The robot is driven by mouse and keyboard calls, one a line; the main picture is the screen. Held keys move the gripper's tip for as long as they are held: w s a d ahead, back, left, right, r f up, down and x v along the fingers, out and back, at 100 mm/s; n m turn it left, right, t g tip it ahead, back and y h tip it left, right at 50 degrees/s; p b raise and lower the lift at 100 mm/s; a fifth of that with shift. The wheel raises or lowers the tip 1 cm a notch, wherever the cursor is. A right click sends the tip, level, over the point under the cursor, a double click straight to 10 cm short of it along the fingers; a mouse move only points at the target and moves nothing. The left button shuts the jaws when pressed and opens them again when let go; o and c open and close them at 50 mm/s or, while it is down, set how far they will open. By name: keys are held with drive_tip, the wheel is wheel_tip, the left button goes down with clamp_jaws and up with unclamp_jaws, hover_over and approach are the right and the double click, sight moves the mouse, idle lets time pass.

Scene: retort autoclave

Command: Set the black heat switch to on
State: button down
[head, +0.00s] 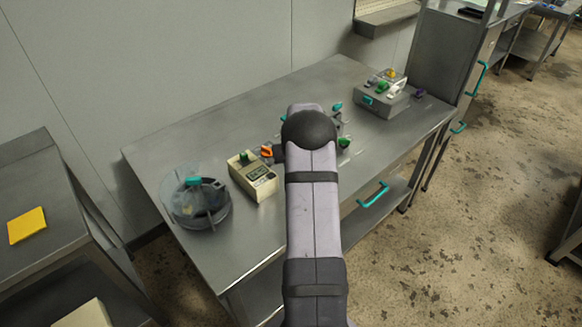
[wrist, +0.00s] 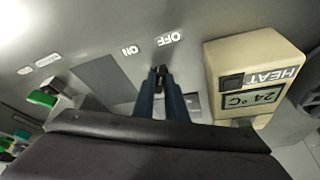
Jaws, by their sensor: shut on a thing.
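In the wrist view my gripper (wrist: 160,90) is shut, with its narrow dark fingers on a small black piece, the heat switch (wrist: 160,72). The switch is largely covered by the fingers. It stands just under the white OFF label (wrist: 170,38), nearer to it than to the ON label (wrist: 131,50) at its left; the lettering appears upside down. The beige HEAT box (wrist: 250,70), whose display reads 24 °C, stands right of the fingers; it also shows in the head view (head: 253,177). In the head view my arm hides the switch and most of my gripper.
On the metal table (head: 150,165) a round clear-covered vessel (head: 196,203) stands left of the HEAT box. A grey box (head: 380,98) with coloured knobs stands at the back right. A green piece (wrist: 42,98) lies left of the fingers. The table's front left is clear.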

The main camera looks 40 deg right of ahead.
drive_tip(key=shift+f+n+b, duration=0.1)
drive_tip(key=shift+n+b, duration=0.2)
drive_tip(key=shift+b, duration=0.15)
drive_tip(key=b, duration=0.1)
drive_tip(key=n+b, duration=0.1)
drive_tip(key=shift+d+f+n+t+y+b, duration=0.15)
drive_tip(key=shift+d+n+t+y+b, duration=0.05)
drive_tip(key=shift+n+t+y+b, duration=0.15)
drive_tip(key=n+b, duration=0.1)
drive_tip(key=n+y+b, duration=0.1)
drive_tip(key=b, duration=0.1)
drive_tip(key=shift+d+n, duration=0.2)
drive_tip(key=shift+n, duration=0.05)
drive_tip(key=n, duration=0.1)
drive_tip(key=n+y, duration=0.1)
drive_tip(key=n, duration=0.1)
drive_tip(key=shift+d+r+n+y+b, duration=0.2)
drive_tip(key=shift+r+n+y+b, duration=0.05)
drive_tip(key=shift+n+b, duration=0.05)
drive_tip(key=shift+d+n+y+p, duration=0.15)
drive_tip(key=shift+n+y+p, duration=0.35)
drive_tip(key=shift+n, duration=0.9)
drive_tip(key=c, duration=1.8)
unclamp_jaws()
